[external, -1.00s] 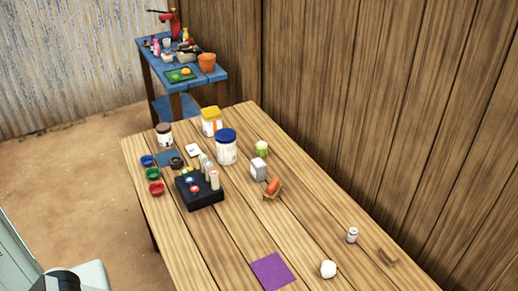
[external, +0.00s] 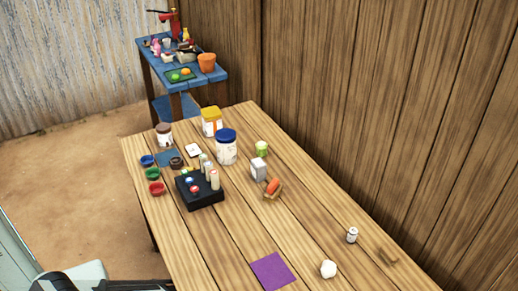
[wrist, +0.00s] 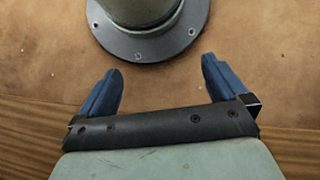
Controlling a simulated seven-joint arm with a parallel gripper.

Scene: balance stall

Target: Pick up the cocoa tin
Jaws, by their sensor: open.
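No label is readable, so I cannot be sure which container is the cocoa tin. The likeliest is the white container with a brown lid (external: 164,134), upright at the table's far left corner. In the external view only part of my arm shows at the lower left.
On the wooden table (external: 215,245), a black tray (external: 205,202) holds several small items. Blue (external: 147,160), green (external: 152,174) and red (external: 156,188) bowls line the left edge. A purple mat (external: 272,270) lies in front. A wooden wall borders the right. The front middle is mostly clear.

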